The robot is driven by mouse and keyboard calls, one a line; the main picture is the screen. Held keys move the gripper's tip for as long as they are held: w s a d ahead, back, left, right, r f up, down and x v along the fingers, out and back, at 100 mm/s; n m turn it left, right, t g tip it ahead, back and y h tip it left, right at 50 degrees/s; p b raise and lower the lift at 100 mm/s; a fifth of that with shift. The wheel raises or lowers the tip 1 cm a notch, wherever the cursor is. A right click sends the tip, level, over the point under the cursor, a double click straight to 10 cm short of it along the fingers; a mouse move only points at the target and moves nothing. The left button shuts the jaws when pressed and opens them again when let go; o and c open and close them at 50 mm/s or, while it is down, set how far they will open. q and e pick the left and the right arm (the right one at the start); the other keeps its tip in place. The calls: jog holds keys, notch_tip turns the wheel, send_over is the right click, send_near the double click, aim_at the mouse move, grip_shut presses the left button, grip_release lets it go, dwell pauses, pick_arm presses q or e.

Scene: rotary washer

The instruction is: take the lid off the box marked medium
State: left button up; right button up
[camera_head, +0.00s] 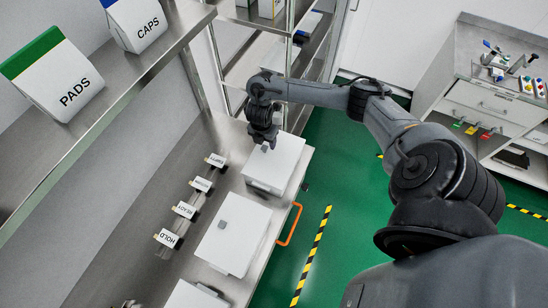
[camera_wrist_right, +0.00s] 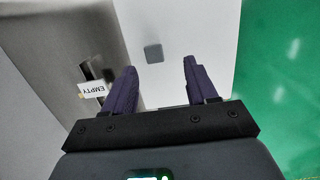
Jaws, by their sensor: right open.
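Three white lidded boxes stand in a row on the steel bench: a far box (camera_head: 282,165), a middle box (camera_head: 235,240) and a near box (camera_head: 188,297) cut off by the bottom edge. The middle lid has a small grey square knob (camera_head: 222,225). I cannot read "medium" on any of them. My right gripper (camera_head: 263,140) is above the far box, open and empty. In the right wrist view its spread fingers (camera_wrist_right: 160,68) point at a white lid (camera_wrist_right: 180,35), with its grey knob (camera_wrist_right: 153,53) between and just beyond the fingertips. My left gripper is not in view.
Small signs stand along the bench's wall side, including EMPTY (camera_head: 215,160), READY (camera_head: 184,210) and HOLD (camera_head: 166,238). An upper shelf holds PADS (camera_head: 70,90) and CAPS (camera_head: 140,25) boxes. An orange handle (camera_head: 290,225) sticks out at the bench's front. Green floor lies open beyond.

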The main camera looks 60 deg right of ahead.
aim_at(264, 147)
jog(key=f, duration=0.1)
jog(key=f+b, duration=0.1)
jog(key=f, duration=0.1)
jog(key=shift+w+d+b, duration=0.15)
jog(key=shift+w+b, duration=0.15)
jog(key=shift+w+d+f, duration=0.1)
jog(key=shift+d+f, duration=0.15)
jog(key=shift+f, duration=0.8)
grip_shut()
